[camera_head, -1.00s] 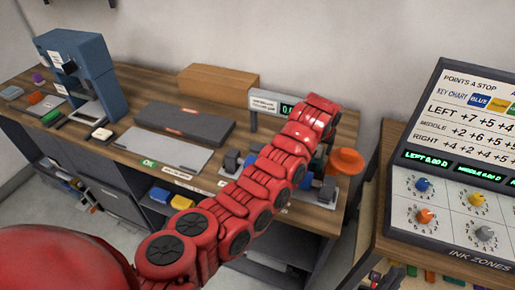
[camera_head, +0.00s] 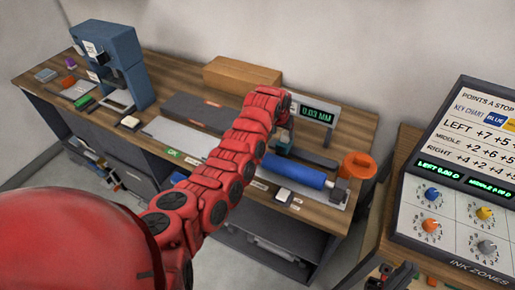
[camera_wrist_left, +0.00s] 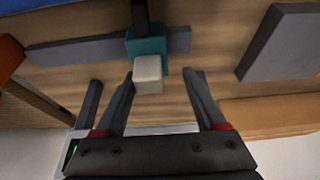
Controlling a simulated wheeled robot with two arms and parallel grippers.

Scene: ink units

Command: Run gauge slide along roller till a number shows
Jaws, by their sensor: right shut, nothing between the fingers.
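The blue roller (camera_head: 295,172) lies on its stand at the right of the wooden bench. Behind it, the gauge display (camera_head: 318,113) is lit green and reads 0.03 MM. The teal gauge slide (camera_wrist_left: 150,46) sits on a grey rail (camera_wrist_left: 80,50) and carries a pale knob (camera_wrist_left: 148,70). My left gripper (camera_wrist_left: 163,76) is open, and the knob is between its fingertips, nearer the finger at picture left. In the head view my left arm partly hides the slide. My right gripper (camera_head: 402,276) shows at the bottom edge, shut and empty, away from the bench.
An orange round object (camera_head: 358,165) stands at the roller's right end. A cardboard-coloured box (camera_head: 241,74) and a dark slab (camera_head: 205,112) lie to the left. A blue machine (camera_head: 112,62) stands at far left. The ink console (camera_head: 455,200) is on another table at right.

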